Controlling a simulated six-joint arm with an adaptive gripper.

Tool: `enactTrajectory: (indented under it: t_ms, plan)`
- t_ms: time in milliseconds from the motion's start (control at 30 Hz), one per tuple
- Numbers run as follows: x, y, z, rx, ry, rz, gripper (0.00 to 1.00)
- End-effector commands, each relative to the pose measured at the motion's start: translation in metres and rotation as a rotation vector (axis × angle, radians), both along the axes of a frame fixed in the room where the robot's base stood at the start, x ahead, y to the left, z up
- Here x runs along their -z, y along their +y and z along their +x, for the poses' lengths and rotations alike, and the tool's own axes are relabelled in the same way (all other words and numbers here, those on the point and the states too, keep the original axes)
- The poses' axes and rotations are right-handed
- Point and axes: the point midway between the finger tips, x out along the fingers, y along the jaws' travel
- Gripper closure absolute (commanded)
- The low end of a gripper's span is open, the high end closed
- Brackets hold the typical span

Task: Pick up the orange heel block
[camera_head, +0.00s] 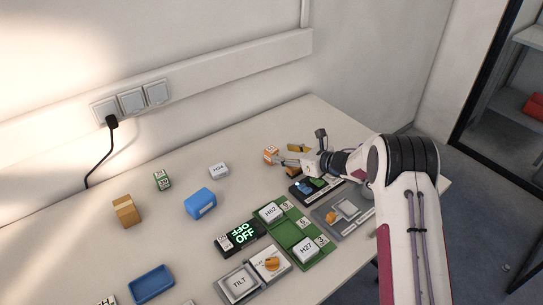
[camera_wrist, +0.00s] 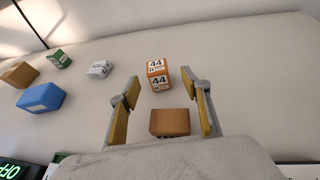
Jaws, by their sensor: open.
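The fingers are apart, with a gap on each side of the block. In the head view my gripper (camera_head: 291,157) is low over the back right of the table, and the block (camera_head: 292,171) is partly hidden beneath it. A second orange block, a labelled "44" cube (camera_wrist: 158,76), stands just beyond the fingertips; it also shows in the head view (camera_head: 270,155).
A blue block (camera_head: 200,203), tan block (camera_head: 126,211), green labelled cube (camera_head: 162,180) and white block (camera_head: 219,170) stand to the left. The back wall is close.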

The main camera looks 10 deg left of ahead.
Motion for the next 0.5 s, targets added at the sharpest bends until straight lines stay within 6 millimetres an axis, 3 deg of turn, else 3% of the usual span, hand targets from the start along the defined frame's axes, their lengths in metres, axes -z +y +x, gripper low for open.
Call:
enactTrajectory:
  t_ms: [500]
  plan:
    - [0.0043, 0.0095, 0.0059, 0.000, -0.001, 0.001, 0.53]
